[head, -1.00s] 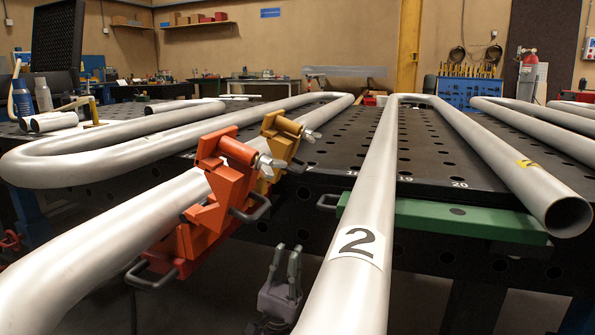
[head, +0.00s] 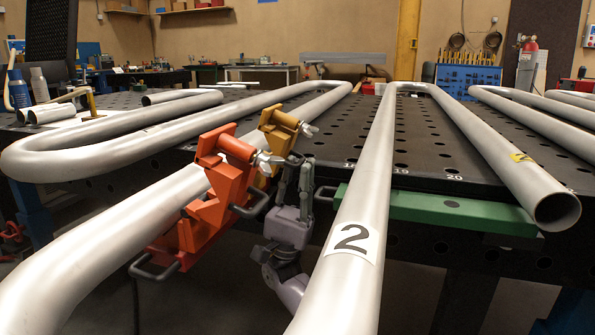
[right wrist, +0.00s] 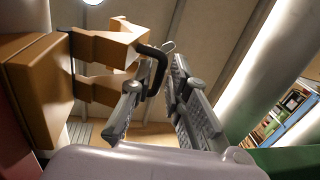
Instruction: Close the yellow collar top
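The yellow collar (head: 281,127) is around the far part of the left steel pipe, behind the orange collar (head: 217,190). Its upper part stands up, with a silver wing bolt pointing right. In the right wrist view the yellow collar (right wrist: 108,50) fills the upper left, its two jaws apart. A black handle (right wrist: 152,54) sticks out from it toward my fingers. My right gripper (head: 294,172) is upright just right of and below the yellow collar. In the wrist view my right gripper (right wrist: 167,75) has its fingers apart, the handle's end close to the left finger; contact is unclear. My left gripper is not in view.
A steel pipe marked 2 (head: 352,238) runs close on the right of my gripper. A green bar (head: 440,209) lies along the edge of the black perforated table (head: 440,150). The orange collar's black handle (head: 250,205) is close on the left.

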